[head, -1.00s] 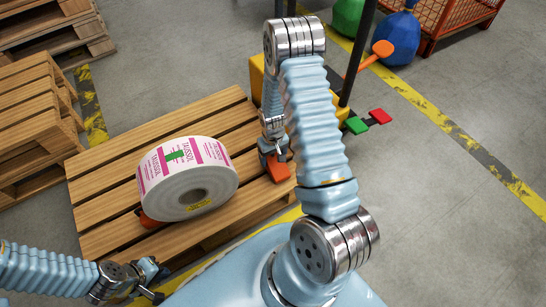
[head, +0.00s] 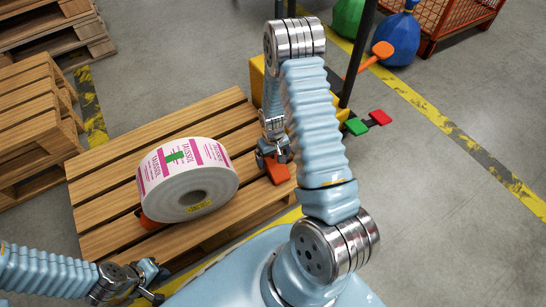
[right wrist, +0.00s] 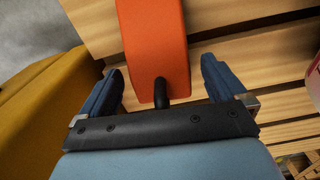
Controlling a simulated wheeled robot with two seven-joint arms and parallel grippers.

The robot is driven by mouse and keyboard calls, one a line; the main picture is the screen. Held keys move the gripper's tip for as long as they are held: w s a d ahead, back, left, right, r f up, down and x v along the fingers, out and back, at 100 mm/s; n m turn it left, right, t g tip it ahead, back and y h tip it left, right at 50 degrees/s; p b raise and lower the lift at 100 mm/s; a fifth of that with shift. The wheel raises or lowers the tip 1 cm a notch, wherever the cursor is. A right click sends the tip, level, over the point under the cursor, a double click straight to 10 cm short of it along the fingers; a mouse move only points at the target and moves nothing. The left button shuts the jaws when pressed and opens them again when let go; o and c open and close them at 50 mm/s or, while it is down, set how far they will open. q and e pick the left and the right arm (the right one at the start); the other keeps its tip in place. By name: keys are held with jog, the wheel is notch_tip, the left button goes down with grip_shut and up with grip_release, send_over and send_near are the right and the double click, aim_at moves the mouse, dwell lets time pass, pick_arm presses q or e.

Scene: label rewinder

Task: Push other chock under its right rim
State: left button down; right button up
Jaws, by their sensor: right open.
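A large white label roll (head: 205,188) with pink print and a green mark lies on its curved side on the wooden pallet (head: 105,190). One orange chock (head: 150,221) shows at its lower left rim, mostly hidden by the roll. The other orange chock (head: 277,171) lies on the pallet, clear to the right of the roll. My right gripper (head: 268,160) is open at this chock. In the right wrist view, the chock (right wrist: 152,40) and its black peg (right wrist: 160,92) are between the spread fingers. My left gripper (head: 155,282) is open and empty, left of the pallet's front edge.
A yellow pallet truck (head: 257,80) with green and red pedals stands behind my right arm. Its yellow body is close to the right gripper. Stacked pallets (head: 35,120) are at the left. Pallet boards between the roll and the right chock are clear.

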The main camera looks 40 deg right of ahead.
aim_at(274, 160)
pick_arm(q)
jog(key=shift+d+p+v, duration=0.25)
jog(key=shift+p+v, duration=0.9)
jog(key=shift+v, duration=0.05)
pick_arm(e)
notch_tip(274, 160, up, 13)
jog(key=shift+s, duration=0.4)
pick_arm(q)
jog(key=shift+w, duration=0.15)
pick_arm(e)
jog(key=shift+a, duration=0.1)
